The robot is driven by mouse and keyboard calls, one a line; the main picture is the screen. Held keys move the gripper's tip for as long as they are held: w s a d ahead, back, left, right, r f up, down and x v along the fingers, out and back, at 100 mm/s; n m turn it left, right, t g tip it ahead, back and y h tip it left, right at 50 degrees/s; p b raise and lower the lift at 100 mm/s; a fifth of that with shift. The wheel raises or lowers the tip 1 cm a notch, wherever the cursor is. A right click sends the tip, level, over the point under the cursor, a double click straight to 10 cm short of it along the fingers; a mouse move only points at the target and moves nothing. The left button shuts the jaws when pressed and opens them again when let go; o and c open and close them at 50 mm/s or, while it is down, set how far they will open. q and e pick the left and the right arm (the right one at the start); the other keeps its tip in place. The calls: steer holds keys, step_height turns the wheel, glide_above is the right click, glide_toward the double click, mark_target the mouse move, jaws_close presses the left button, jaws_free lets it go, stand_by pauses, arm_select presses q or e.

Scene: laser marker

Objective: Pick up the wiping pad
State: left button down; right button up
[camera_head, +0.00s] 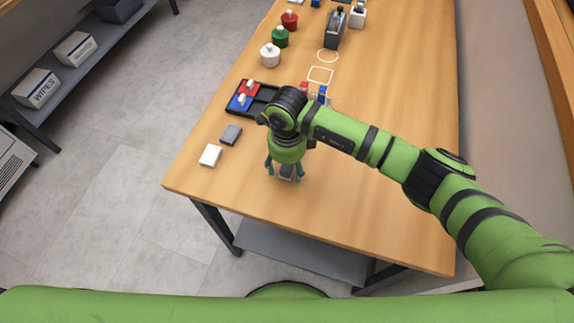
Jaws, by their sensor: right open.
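My right gripper (284,174) points down over the near part of the wooden table (380,210). Its teal fingers are apart. A small dark grey block (287,171) shows between and below them, partly hidden by the gripper; I cannot tell whether the fingers touch it. A flat grey pad (231,134) and a white pad (210,155) lie near the table's left edge, to the left of the gripper. I cannot tell for sure which of these is the wiping pad. My left gripper is not in view.
A black tray (234,111) with red and blue pieces lies behind the gripper, partly hidden by my arm. The table's near right is clear. A shelf (75,80) with boxes stands left.

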steer(key=c, duration=1.1)
steer(key=shift+c, duration=0.8)
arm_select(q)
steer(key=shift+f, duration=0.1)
arm_select(e)
steer(key=shift+r, duration=0.15)
